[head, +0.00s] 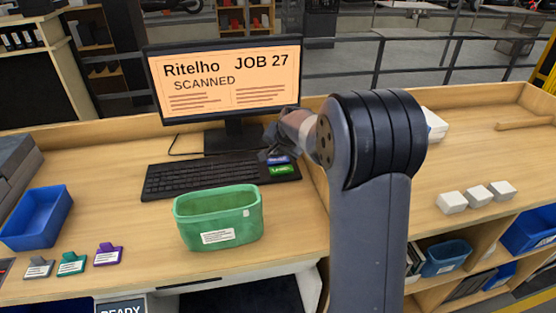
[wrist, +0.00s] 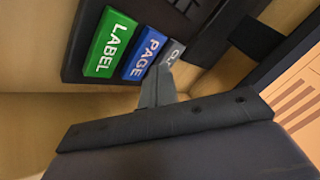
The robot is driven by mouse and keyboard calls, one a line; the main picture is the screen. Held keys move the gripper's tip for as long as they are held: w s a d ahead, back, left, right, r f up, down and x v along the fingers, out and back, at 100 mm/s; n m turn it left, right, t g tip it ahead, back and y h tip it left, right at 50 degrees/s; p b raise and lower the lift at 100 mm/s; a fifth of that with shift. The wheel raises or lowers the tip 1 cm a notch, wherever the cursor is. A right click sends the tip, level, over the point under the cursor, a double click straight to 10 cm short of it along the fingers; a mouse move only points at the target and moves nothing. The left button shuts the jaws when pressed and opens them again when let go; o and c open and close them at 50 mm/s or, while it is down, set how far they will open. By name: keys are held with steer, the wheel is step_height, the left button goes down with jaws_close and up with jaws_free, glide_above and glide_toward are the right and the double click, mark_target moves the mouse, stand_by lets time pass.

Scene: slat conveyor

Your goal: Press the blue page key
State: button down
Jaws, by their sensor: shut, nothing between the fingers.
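The blue PAGE key (wrist: 146,53) sits between the green LABEL key (wrist: 108,45) and a grey key (wrist: 173,51) in the wrist view. The grey key's lettering is partly hidden. In the head view the blue key (head: 279,160) shows at the right end of the black keyboard (head: 200,179), with the green key (head: 282,170) in front of it. My gripper (wrist: 160,76) is shut and empty. Its tips overlap the near ends of the grey and blue keys in the wrist view; I cannot tell if they touch. In the head view my gripper (head: 266,155) is partly hidden by my arm.
The monitor (head: 228,83) reads "Ritelho JOB 27 SCANNED" and stands behind the keyboard. A green bin (head: 218,220) is in front of it. A blue bin (head: 38,218) and several coloured tags lie left. White boxes (head: 477,195) are on the right bench.

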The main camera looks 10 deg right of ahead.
steer(key=shift+f, duration=0.1)
steer(key=shift+f+b, duration=0.35)
steer(key=shift+b, duration=0.05)
